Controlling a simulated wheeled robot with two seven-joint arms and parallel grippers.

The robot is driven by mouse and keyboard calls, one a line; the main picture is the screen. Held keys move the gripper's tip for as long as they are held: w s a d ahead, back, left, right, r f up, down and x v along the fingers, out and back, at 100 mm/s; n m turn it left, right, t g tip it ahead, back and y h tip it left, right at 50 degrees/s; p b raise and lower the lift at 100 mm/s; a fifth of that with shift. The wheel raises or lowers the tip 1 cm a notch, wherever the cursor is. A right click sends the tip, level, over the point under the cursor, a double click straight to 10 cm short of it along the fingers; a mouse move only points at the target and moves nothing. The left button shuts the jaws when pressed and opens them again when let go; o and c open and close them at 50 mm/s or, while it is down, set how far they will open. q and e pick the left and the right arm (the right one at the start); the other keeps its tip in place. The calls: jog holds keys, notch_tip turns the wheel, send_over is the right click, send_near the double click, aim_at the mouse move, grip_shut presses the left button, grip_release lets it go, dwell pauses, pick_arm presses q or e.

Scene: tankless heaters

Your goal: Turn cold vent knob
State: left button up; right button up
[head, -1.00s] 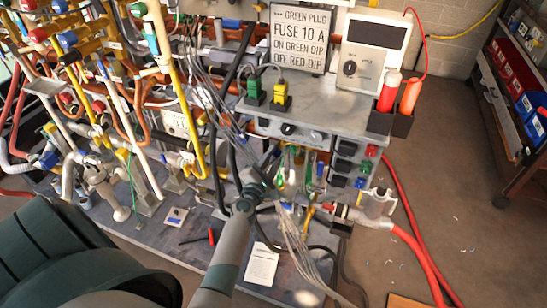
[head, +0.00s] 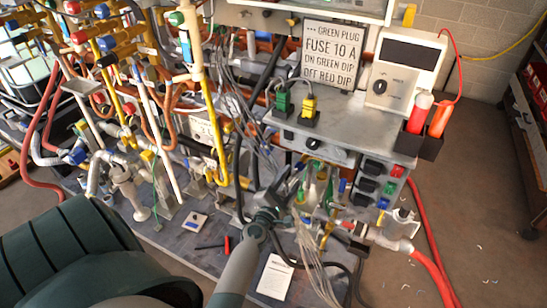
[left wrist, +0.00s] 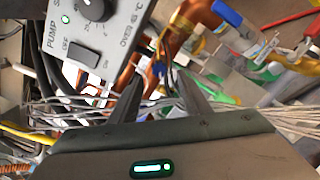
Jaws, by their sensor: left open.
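No knob carries a readable cold vent label. Blue knobs show at the upper left of the head view (head: 102,11) and lower on the left pipework (head: 77,155). A black knob (head: 313,143) is on the front of the grey box; in the left wrist view a black knob (left wrist: 97,8) sits on a grey panel marked PUMP. My left gripper (head: 287,181) is open in front of the pipes and tubes below the grey box. In the left wrist view its two dark fingers (left wrist: 158,78) are apart, with copper and clear tubing beyond. My right gripper is not in view.
Loose grey wires (head: 315,255) hang beside my left gripper. A blue-handled part (left wrist: 226,14) shows beyond the fingers. Green (head: 283,102) and yellow (head: 309,106) plugs stand on the grey box. A red hose (head: 428,225) runs down the right side. Floor at the right is mostly clear.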

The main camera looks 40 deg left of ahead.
pick_arm(q)
jog(key=b+v, duration=0.2)
jog(key=v, duration=1)
jog(key=shift+s, duration=0.3)
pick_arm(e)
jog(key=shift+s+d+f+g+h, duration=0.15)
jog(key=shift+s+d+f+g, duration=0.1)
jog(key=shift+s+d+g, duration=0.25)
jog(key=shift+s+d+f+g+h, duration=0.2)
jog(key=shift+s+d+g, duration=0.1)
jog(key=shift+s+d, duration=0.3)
pick_arm(q)
jog(key=shift+f, duration=0.1)
